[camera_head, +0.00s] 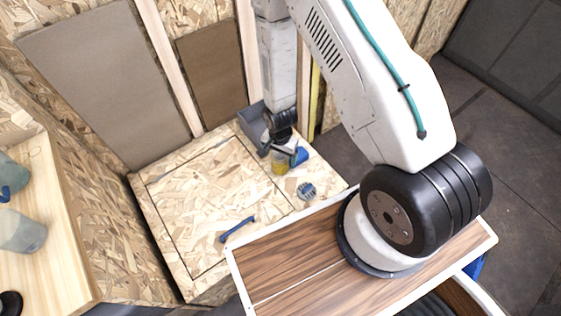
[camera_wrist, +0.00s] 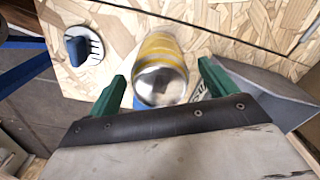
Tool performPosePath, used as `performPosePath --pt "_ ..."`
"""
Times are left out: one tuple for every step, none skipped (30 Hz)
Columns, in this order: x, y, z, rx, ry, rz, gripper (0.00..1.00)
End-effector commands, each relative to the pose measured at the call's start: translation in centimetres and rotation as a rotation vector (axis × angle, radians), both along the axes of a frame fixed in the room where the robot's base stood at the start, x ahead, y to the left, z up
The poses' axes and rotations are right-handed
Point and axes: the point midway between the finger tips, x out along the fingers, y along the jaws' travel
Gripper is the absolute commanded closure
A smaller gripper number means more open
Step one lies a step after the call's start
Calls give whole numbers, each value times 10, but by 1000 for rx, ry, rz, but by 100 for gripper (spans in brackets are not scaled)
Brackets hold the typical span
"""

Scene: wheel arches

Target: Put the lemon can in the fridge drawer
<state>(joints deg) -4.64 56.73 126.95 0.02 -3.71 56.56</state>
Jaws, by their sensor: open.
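The yellow can with a bare metal end (camera_wrist: 160,72), which I take for the lemon can, shows between the green fingers of my gripper (camera_wrist: 163,84) in the wrist view. The fingers are open, with a gap visible on each side of the can. In the head view the can (camera_head: 279,168) stands on the chipboard platform (camera_head: 190,205), just under my gripper (camera_head: 281,148), which partly covers it. A blue item (camera_head: 299,156) is right beside the can. No part is clearly recognisable as the fridge drawer.
A grey open bin (camera_head: 252,124) stands close behind the can; it also shows in the wrist view (camera_wrist: 268,88). A blue-and-white brush-like item (camera_head: 306,190) and a blue handle (camera_head: 237,229) lie on the platform. Translucent containers (camera_head: 22,232) stand on the wooden counter at left.

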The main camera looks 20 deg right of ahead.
Motion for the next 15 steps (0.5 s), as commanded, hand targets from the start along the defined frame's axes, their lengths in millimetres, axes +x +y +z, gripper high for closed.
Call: performPosePath --pt "-1 0 -10 0 3 0 15" --pt "-1 0 -14 0 3 0 15" --pt "-1 0 -20 0 4 0 15" --pt "-1 0 -24 0 4 0 15" --pt "-1 0 -28 0 2 0 15" --pt "0 0 -32 0 1 0 15" --pt "0 0 -34 0 1 0 15" --pt "0 0 -36 -1 1 0 15" --pt "0 0 -37 0 0 0 15" --pt "0 0 -38 0 0 0 15" --pt "0 0 -38 0 0 0 15" --pt "0 0 -38 0 0 0 15" --pt "0 0 -38 0 0 1 15" --pt "0 0 -38 0 0 1 15" --pt "0 0 -38 0 0 1 15"
